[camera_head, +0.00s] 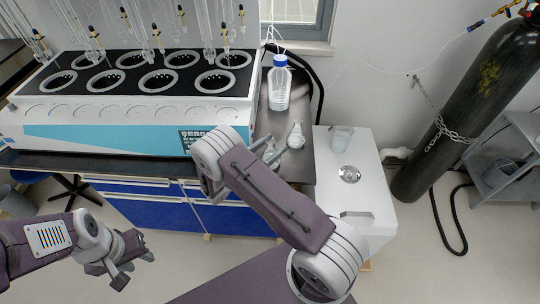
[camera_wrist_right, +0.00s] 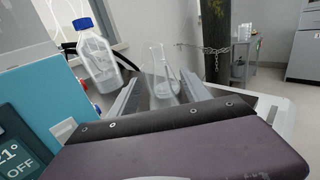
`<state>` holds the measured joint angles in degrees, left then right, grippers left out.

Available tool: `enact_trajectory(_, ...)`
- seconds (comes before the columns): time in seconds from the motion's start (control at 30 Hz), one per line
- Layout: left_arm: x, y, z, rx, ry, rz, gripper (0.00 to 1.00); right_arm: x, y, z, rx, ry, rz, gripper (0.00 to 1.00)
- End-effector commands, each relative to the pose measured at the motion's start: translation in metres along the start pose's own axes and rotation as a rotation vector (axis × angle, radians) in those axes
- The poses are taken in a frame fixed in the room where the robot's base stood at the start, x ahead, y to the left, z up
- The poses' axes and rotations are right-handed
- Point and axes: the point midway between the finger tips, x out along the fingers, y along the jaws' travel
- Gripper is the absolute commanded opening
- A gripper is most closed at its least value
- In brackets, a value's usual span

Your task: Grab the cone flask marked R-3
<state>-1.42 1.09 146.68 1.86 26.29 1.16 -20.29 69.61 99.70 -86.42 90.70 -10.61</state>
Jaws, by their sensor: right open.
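A clear cone flask (camera_head: 296,137) stands on the narrow dark bench strip right of the distiller. My right gripper (camera_head: 268,153) is just left of it, with open fingers pointing toward it. In the right wrist view the flask (camera_wrist_right: 161,76) appears ahead, between the two open fingers (camera_wrist_right: 158,98) or just beyond their tips; I cannot tell whether they touch it. No R-3 mark is readable on the flask. My left gripper (camera_head: 128,263) hangs low at the left, away from the bench, and its jaw state is unclear.
A blue-capped bottle (camera_head: 280,84) stands behind the flask. The distiller (camera_head: 105,133) lies left of it. A white cabinet (camera_head: 354,205) with a beaker (camera_head: 341,138) on top is to the right, and a dark gas cylinder (camera_head: 478,105) is chained farther right.

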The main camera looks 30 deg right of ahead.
Motion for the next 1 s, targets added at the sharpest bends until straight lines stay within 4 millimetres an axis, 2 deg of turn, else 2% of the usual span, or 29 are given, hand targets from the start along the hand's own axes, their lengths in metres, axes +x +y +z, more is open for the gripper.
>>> enact_trajectory(0.1, -0.0023, 0.0001, -0.0002, 0.000, 0.000, 0.000, 0.36, 0.0138, -0.0004, 0.0003, -0.001, 0.001, -0.001, 0.56)
enact_trajectory(0.33, -0.0018, 0.0001, -0.0002, 0.000, 0.000, 0.000, 0.36, 0.0157, -0.0001, -0.0004, -0.001, 0.001, 0.001, 0.56)
enact_trajectory(0.53, -0.0018, 0.0000, -0.0002, 0.000, 0.000, 0.000, 0.36, 0.0155, -0.0001, -0.0003, -0.001, 0.001, 0.000, 0.00)
enact_trajectory(1.0, -0.0025, 0.0001, -0.0003, 0.000, 0.000, 0.000, 0.36, 0.0154, 0.0001, 0.0059, 0.000, 0.001, 0.001, 0.00)
